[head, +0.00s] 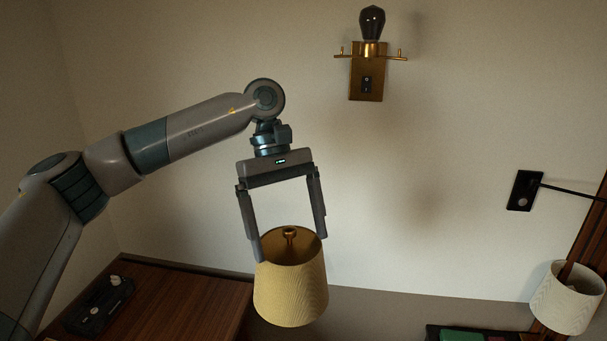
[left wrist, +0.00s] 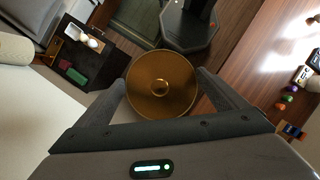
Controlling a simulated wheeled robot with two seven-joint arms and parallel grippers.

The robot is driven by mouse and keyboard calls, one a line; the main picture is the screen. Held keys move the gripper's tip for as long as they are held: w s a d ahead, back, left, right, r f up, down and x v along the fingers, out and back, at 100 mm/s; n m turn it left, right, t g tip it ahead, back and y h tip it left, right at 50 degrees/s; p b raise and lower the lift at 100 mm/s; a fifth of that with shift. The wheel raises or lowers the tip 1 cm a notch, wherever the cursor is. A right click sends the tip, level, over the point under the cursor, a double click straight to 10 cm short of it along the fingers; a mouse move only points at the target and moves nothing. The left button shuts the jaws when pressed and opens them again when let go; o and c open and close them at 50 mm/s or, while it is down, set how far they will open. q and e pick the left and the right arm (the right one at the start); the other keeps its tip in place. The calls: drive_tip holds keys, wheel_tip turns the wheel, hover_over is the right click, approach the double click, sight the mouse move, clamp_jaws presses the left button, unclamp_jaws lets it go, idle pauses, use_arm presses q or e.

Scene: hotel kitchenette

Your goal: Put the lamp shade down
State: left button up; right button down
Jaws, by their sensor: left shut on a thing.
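The yellow lamp shade (head: 291,288) hangs upright below my left gripper (head: 291,247) in the head view. The gripper points down and is shut on the shade's upper rim, one finger at each side. In the left wrist view the shade (left wrist: 161,85) is seen from above as a round golden shape between the fingertips (left wrist: 160,82). The shade is in the air, right of the wooden counter. The brass wall lamp (head: 369,75) on the wall above has a bare dark bulb and no shade. My right gripper is not in view.
A wooden counter (head: 190,296) at the lower left bears a black tray (head: 99,303) and has clear surface beside it. A dark box with a green item (head: 461,336) sits low right.

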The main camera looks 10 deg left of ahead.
use_arm(q)
drive_tip(key=s+a+f+m+y+b, duration=0.1)
drive_tip(key=s+f, duration=0.4)
drive_tip(key=f, duration=0.8)
drive_tip(key=s+a+f+m+y+b, duration=0.1)
drive_tip(key=s+a+f+m+b, duration=0.2)
drive_tip(key=f, duration=1)
drive_tip(key=s+a+f+m+g+y+b, duration=0.1)
drive_tip(key=s+a+f+m, duration=0.3)
drive_tip(key=s+f, duration=0.4)
wheel_tip(320, 180, down, 5)
drive_tip(key=shift+s+a+b, duration=0.15)
drive_tip(key=shift+s+b, duration=0.2)
drive_tip(key=shift+b, duration=0.3)
